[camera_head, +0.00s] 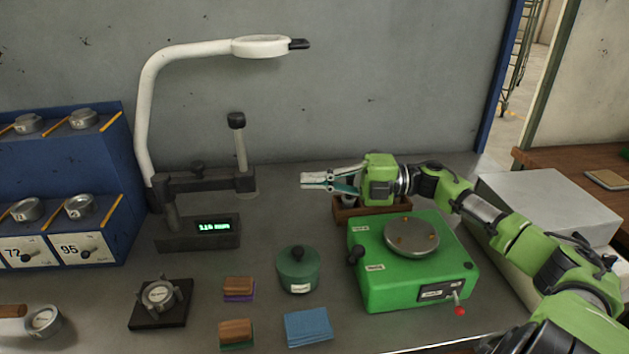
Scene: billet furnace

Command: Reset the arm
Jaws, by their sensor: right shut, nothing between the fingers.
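My right arm (480,212) comes in from the lower right and reaches left across the bench. Its right gripper (312,180) points left, with its fingers shut and nothing between them. The gripper is above the bench, in front of the grey wall. Behind and below it is a small brown wooden box (375,209), partly hidden by the gripper. My left gripper is not in view.
A green machine (368,290) with a round metal plate stands below the arm. A green lidded pot (298,272), brush blocks (236,332), a blue cloth (308,327) and a measuring stand with display (170,242) are left of it. A white lamp (146,120) arches behind.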

